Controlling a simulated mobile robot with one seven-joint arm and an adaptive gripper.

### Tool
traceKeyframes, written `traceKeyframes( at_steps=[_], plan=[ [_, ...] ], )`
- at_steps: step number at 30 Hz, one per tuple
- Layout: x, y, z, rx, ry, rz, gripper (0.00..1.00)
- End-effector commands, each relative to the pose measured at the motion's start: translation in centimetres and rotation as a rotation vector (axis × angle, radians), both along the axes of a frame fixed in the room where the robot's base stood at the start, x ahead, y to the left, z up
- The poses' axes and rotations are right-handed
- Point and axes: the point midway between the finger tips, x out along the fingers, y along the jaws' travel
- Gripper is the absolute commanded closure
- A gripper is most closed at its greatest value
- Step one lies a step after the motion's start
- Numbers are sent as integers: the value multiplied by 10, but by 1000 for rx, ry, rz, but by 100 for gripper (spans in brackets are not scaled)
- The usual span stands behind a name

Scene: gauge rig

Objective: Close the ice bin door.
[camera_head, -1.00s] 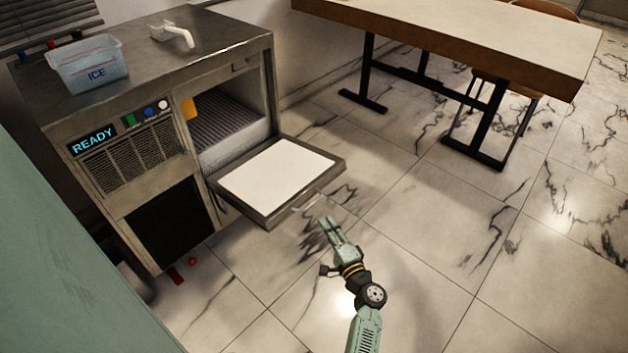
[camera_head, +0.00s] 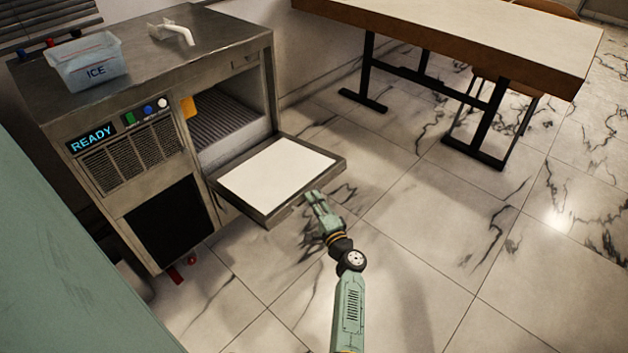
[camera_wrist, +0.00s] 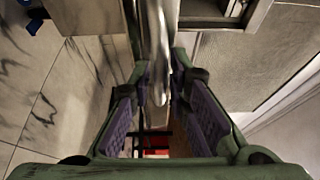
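The ice bin door (camera_head: 325,164) hangs open from the ice machine (camera_head: 182,80) in the head view, folded down and out with its white inner panel facing up. The machine's opening (camera_head: 232,128) is exposed behind it. My gripper (camera_head: 312,197) is at the door's outer front edge. In the wrist view a shiny metal handle bar (camera_wrist: 158,50) runs between the two fingers of my gripper (camera_wrist: 160,82). The fingers stand apart on either side of the bar, with no clear sign of clamping. In the head view the gripper mostly hides the handle.
A clear ICE tub (camera_head: 88,62) and a white scoop (camera_head: 173,32) sit on top of the machine. A wooden table (camera_head: 470,32) with black legs stands at the back right. The marble floor (camera_head: 420,255) right of the door is clear. Small red objects (camera_head: 182,268) lie by the machine's base.

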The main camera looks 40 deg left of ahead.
Motion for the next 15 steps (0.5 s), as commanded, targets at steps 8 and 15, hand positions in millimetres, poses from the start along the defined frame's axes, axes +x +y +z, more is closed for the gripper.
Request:
traceKeyframes(
  at_steps=[8, 15],
  plan=[
    [0, 0, 0, 0, 0, 0, 100],
    [0, 0, 0, 0, 0, 0, 100]
  ],
)
